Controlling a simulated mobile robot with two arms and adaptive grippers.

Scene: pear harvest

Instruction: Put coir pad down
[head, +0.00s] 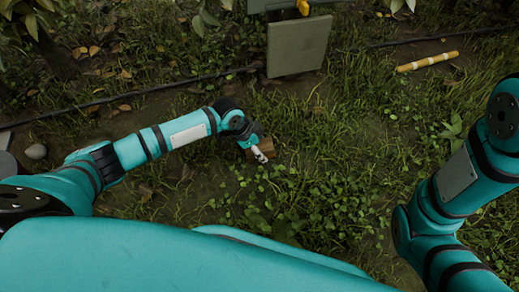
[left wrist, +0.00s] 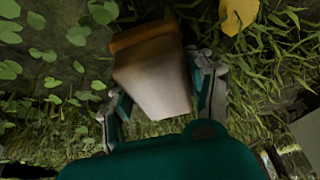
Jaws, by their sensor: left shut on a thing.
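The coir pad (left wrist: 152,75) shows in the left wrist view as a pale tan block with a brown band along its far edge. My left gripper (left wrist: 160,100) is shut on it, with one finger on each side. In the head view my left gripper (head: 260,154) is low over the grass near the middle, and a small brown part of the pad (head: 266,144) shows beside its fingers. I cannot tell whether the pad touches the ground. My right arm enters at the right of the head view; its gripper is out of the picture.
A grey-green panel (head: 298,47) stands beyond the gripper. A dark hose (head: 150,92) crosses the ground behind. A yellow and white banded stick (head: 427,62) lies at the back right. A yellow leaf (left wrist: 238,14) shows in the wrist view. Grass and low plants cover the ground.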

